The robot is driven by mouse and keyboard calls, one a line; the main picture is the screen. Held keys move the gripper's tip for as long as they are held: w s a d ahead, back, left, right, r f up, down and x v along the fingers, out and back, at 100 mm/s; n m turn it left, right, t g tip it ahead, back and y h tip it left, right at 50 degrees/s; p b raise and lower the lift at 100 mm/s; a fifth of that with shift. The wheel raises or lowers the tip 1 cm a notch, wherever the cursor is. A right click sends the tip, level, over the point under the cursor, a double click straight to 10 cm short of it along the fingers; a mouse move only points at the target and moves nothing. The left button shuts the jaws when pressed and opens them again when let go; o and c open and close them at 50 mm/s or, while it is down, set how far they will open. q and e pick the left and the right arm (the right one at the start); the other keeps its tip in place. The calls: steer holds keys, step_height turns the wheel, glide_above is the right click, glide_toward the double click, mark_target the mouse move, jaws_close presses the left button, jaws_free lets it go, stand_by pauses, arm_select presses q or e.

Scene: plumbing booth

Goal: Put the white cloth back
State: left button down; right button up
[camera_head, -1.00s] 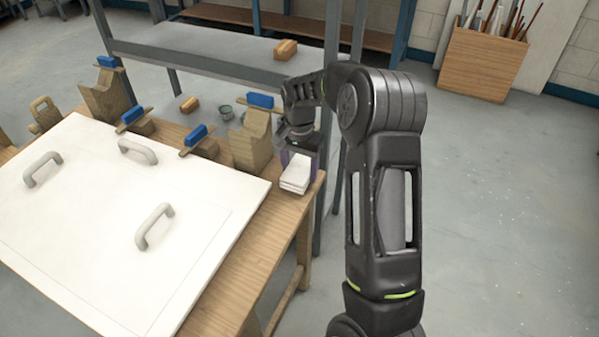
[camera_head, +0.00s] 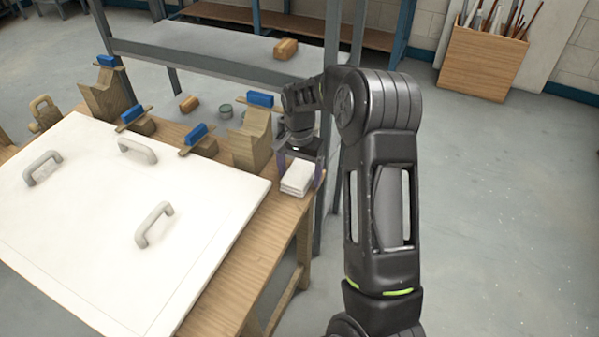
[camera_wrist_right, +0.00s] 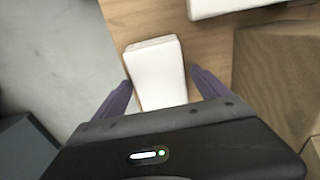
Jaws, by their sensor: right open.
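The white cloth (camera_head: 298,177) is a folded block lying on the wooden bench near its right back corner. My right gripper (camera_head: 299,172) is at the cloth, with its purple fingers spread to either side. In the right wrist view the cloth (camera_wrist_right: 157,73) lies between the open fingers of the gripper (camera_wrist_right: 161,95), and gaps show between it and the fingertips. The cloth's near end is hidden by the gripper body. My left gripper is not in view.
A white board (camera_head: 110,230) with several pale handles covers most of the bench (camera_head: 235,290). A wooden block (camera_head: 252,142) with a blue top stands just left of my right gripper. A grey shelf post (camera_head: 329,130) rises close behind my arm.

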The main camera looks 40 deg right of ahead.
mark_target(300, 172)
steer(key=shift+r, duration=0.1)
step_height(300, 172, up, 12)
stand_by(0.5)
stand_by(0.8)
